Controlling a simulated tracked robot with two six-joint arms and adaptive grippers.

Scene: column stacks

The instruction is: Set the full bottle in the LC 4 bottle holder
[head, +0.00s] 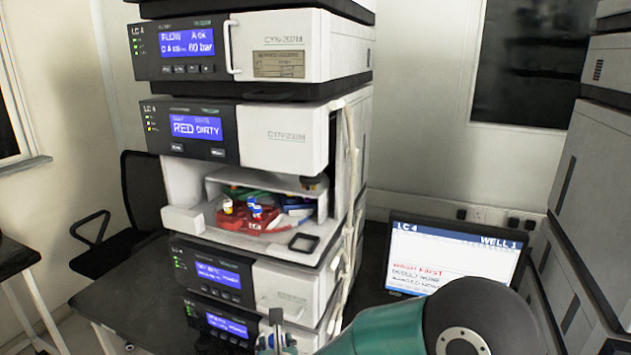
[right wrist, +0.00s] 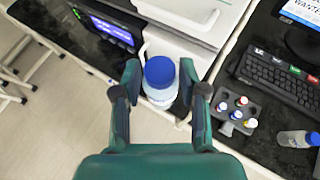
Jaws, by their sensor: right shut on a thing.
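A clear bottle with a blue cap (right wrist: 160,72) is between the fingers of my right gripper (right wrist: 160,88) in the right wrist view. The gripper is shut on it, and the bottle's lower part is partly hidden. In the head view my right gripper (head: 277,335) is at the bottom edge, in front of the lowest unit of the LC 4 stack (head: 262,285). A small black square frame (head: 303,242) lies on the ledge of the open bay; I cannot tell whether it is the bottle holder. My left gripper is not in view.
The open bay holds red trays with vials (head: 250,212). A monitor (head: 455,255) stands right of the stack. The right wrist view shows a keyboard (right wrist: 275,85), a vial rack (right wrist: 236,112) and another bottle (right wrist: 298,139) on the dark bench. Floor shows at left.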

